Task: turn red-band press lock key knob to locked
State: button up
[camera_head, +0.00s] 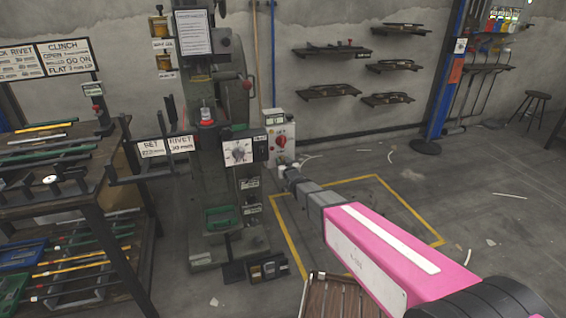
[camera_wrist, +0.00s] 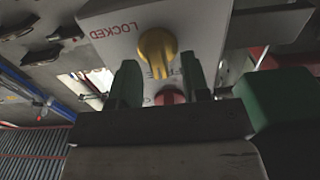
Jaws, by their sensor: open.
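The yellow key knob (camera_wrist: 157,50) sits on a pale panel (camera_wrist: 190,22) in the wrist view. Its grip points down in the picture, towards a partly hidden label starting with F. The word LOCKED reads upside down at its upper left. My gripper (camera_wrist: 159,64) is open, with one green finger on each side of the knob's lower end; I cannot tell if either touches it. A red button (camera_wrist: 170,96) shows between the fingers. In the head view, the press (camera_head: 206,180) has a red band (camera_head: 206,123), and a pale control box (camera_head: 281,130) stands at its right, just beyond my arm's end.
A dial box (camera_head: 238,152) sits on the press front. A rack with coloured rods (camera_head: 75,190) stands at left. Floor inside the yellow outline (camera_head: 400,200) is largely clear. A wooden slatted crate (camera_head: 335,298) lies below my arm.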

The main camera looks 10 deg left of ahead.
jog(key=shift+w+a, duration=0.2)
jog(key=shift+w, duration=0.15)
grip_shut()
